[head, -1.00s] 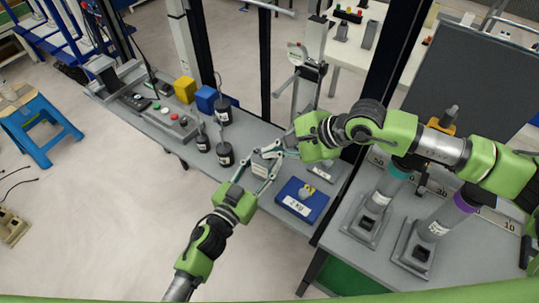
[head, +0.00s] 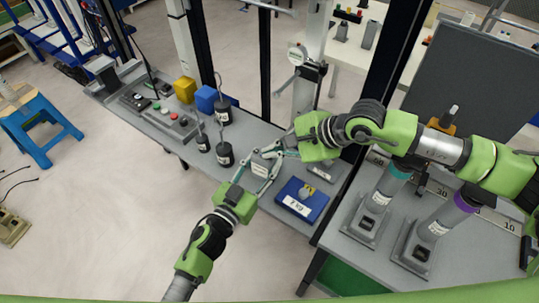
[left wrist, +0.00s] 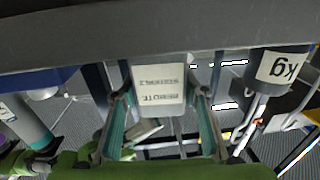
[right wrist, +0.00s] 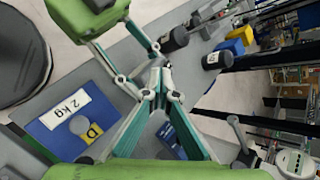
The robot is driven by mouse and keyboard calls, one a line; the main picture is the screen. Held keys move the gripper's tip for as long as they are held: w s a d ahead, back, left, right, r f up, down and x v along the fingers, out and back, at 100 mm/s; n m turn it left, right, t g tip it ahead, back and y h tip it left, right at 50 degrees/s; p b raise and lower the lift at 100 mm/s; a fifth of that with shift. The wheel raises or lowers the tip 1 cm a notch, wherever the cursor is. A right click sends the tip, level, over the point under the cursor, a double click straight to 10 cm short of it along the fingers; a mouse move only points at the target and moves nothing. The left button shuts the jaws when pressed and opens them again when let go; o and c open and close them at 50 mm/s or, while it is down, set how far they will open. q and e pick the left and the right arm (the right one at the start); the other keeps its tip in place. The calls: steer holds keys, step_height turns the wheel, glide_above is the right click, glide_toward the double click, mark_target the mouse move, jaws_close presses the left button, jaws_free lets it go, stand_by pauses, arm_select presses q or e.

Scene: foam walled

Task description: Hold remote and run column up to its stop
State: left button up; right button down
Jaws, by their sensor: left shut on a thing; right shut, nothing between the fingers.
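My left gripper (head: 262,170) is shut on the remote (left wrist: 158,88), a pale box with a printed label facing the left wrist camera. The remote also shows in the head view (head: 259,166), at the front edge of the grey bench. My right gripper (head: 284,147) is shut and empty, just beyond and right of the remote. Its fingers meet in the right wrist view (right wrist: 160,85). A pale upright column (head: 318,35) with a round dial (head: 296,56) and a side handle stands behind the right gripper. Its top is cut off by the picture edge.
A blue 2 kg block (head: 302,200) lies right of the left gripper. Several black weights (head: 225,154) with hooks stand left of it. A button box (head: 170,120) and yellow (head: 185,88) and blue blocks are farther left. Dark posts rise behind the bench.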

steer(key=shift+r, duration=0.1)
stand_by(0.7)
steer(key=shift+r, duration=0.65)
steer(key=shift+r, duration=2.5)
arm_select(q)
steer(key=o, duration=1.3)
steer(key=shift+c, duration=0.2)
steer(key=shift+s, duration=0.1)
